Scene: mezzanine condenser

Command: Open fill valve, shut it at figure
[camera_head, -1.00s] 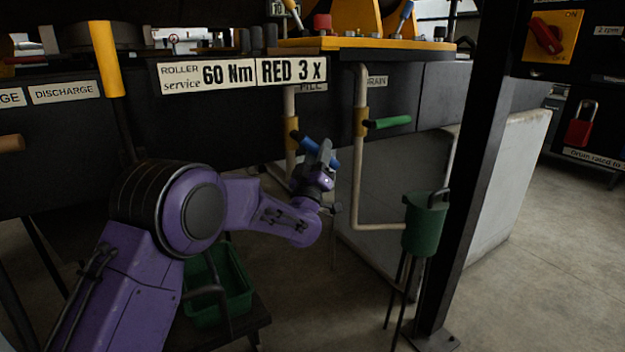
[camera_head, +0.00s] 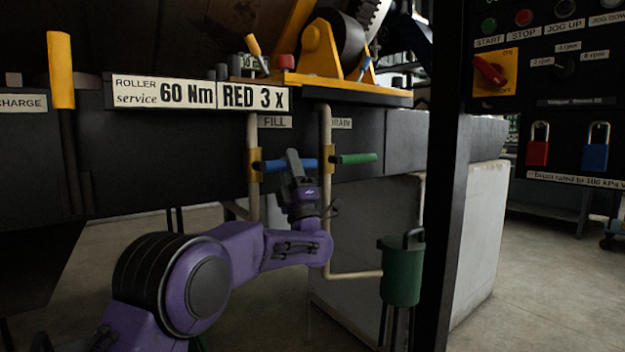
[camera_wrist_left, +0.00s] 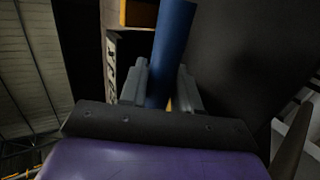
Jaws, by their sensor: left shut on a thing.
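The fill valve has a blue lever handle (camera_head: 275,166) on a yellow body (camera_head: 253,165), on the pipe below the FILL label (camera_head: 274,122). The lever points right, about level. My left gripper (camera_head: 295,163) is shut on the lever, with my purple arm reaching up from below. In the left wrist view the blue handle (camera_wrist_left: 174,40) runs up between the two grey fingers (camera_wrist_left: 161,88). A placard (camera_head: 200,95) reads "60 Nm" and "RED 3 x". No fill reading is legible in either view. My right gripper is out of view.
The green drain lever (camera_head: 355,158) sits just right of the blue one. A control panel with a red switch (camera_head: 490,70) and padlocks stands at right. A yellow handle (camera_head: 60,70) stands at left.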

